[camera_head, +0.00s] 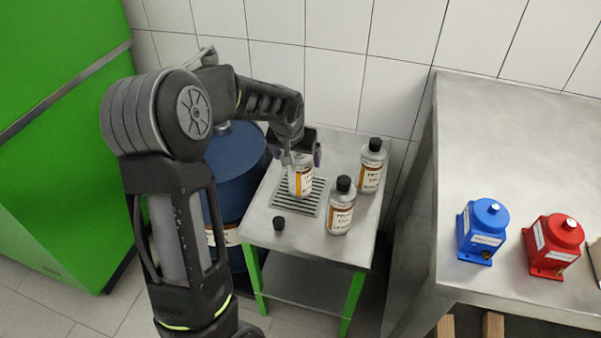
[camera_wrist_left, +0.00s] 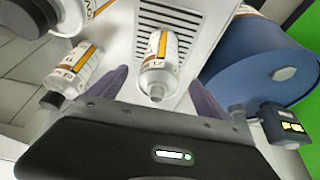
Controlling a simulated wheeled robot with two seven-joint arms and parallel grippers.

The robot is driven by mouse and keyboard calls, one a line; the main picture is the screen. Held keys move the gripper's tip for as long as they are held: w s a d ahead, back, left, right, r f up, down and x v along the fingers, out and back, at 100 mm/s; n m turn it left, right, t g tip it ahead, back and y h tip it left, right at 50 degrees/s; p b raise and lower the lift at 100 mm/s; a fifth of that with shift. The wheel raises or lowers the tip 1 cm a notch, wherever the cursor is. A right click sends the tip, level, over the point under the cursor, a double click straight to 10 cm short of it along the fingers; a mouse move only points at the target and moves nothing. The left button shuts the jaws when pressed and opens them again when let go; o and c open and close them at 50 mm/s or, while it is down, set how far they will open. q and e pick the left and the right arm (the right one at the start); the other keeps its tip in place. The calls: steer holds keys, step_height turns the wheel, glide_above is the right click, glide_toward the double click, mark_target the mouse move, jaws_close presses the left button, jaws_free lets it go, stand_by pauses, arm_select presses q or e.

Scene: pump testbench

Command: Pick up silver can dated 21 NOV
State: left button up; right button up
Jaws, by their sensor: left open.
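Three silver cans with white and orange labels stand on a small side table. The uncapped can (camera_head: 300,178) is on the slotted grate (camera_head: 311,204); the wrist view shows this can (camera_wrist_left: 160,68) with an open neck and print resembling "21", the month unreadable. A front capped can (camera_head: 340,212) and a rear capped can (camera_head: 370,172) stand to its right; their dates are too small to read. My left gripper (camera_head: 297,155) is open above the uncapped can, its fingers on either side of the neck, partly hiding its top. My right gripper is not in view.
A loose black cap (camera_head: 279,223) lies on the side table (camera_head: 262,234). A blue drum (camera_head: 236,160) stands left of it. A metal bench (camera_head: 480,130) on the right carries a blue pump (camera_head: 483,232) and a red pump (camera_head: 554,246). A tiled wall closes the back.

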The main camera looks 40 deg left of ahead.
arm_select(q)
steer(key=shift+x, duration=0.9)
steer(key=shift+x, duration=2.65)
steer(key=shift+r, duration=0.1)
steer(key=shift+c, duration=0.5)
jaws_close()
